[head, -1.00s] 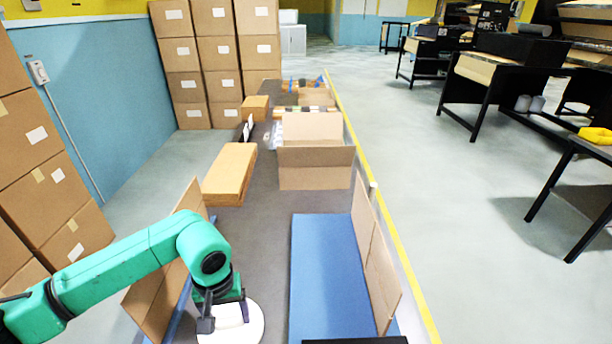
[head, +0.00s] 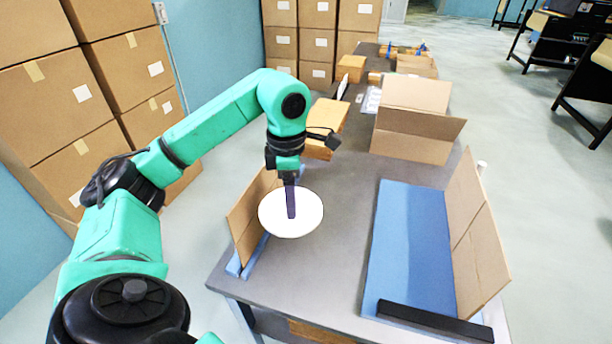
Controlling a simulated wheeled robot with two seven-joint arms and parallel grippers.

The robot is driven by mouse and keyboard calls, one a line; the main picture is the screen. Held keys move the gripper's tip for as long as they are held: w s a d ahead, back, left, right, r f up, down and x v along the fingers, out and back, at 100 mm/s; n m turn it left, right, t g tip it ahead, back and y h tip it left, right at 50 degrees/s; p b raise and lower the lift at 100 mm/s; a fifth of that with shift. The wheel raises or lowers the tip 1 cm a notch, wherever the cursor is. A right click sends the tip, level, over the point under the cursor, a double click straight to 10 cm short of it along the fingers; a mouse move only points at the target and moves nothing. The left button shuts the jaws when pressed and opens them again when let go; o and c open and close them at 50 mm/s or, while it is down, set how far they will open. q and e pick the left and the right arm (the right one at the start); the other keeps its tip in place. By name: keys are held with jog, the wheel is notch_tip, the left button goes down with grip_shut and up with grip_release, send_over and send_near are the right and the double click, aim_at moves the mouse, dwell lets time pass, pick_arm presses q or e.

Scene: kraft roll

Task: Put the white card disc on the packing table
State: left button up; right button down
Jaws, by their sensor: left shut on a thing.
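The white card disc (head: 309,222) is at the left part of the packing table (head: 315,270), which has a grey top. My left gripper (head: 291,214) points down and is shut on the disc, its dark fingers over the disc's middle. The disc lies flat in front of the upright cardboard panel on the left and hides part of it. I cannot tell whether the disc touches the table top or is held above it. My right gripper is not in view.
A cardboard panel (head: 249,222) stands left of the disc. On the right are a blue mat (head: 408,240), a black bar (head: 434,322) and another panel (head: 476,235). An open carton (head: 415,137) and a long tan box (head: 328,118) stand behind. Grey table top in front of the disc is clear.

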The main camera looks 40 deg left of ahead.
pick_arm(q)
notch_tip(320, 180, down, 16)
jog(key=shift+f+p, duration=0.2)
jog(key=shift+p, duration=0.75)
jog(key=shift+f, duration=0.15)
jog(key=o, duration=1)
jog(key=shift+f, duration=0.1)
jog(key=o, duration=0.4)
jog(key=shift+c, duration=0.2)
jog(key=shift+r, duration=0.5)
notch_tip(320, 180, up, 11)
jog(key=shift+r+b, duration=0.1)
jog(key=shift+b, duration=1.05)
jog(key=shift+r, duration=0.1)
